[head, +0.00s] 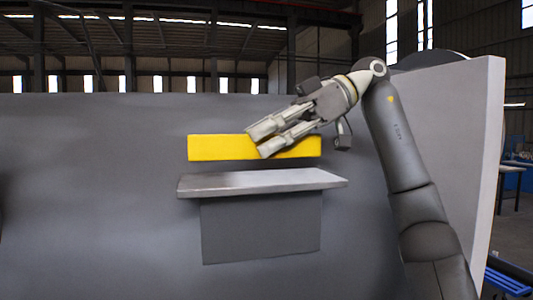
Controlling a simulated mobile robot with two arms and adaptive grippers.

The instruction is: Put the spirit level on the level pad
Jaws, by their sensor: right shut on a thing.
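The yellow spirit level (215,148) is a long bar, roughly horizontal in the head view, a little above the level pad. My right gripper (256,143) comes in from the right and is shut on the spirit level near its middle, hiding part of its upper right half. The level pad (262,183) is a light grey flat plate jutting from the dark shell. A strip of dark shell shows between the spirit level and the pad, so they look apart. My left gripper is not in view.
A dark grey block (261,228) sits under the pad. The large curved shell (90,190) fills the background, with a light flange (478,150) at its right edge. The space left of the pad is clear. A blue bench (515,165) stands far right.

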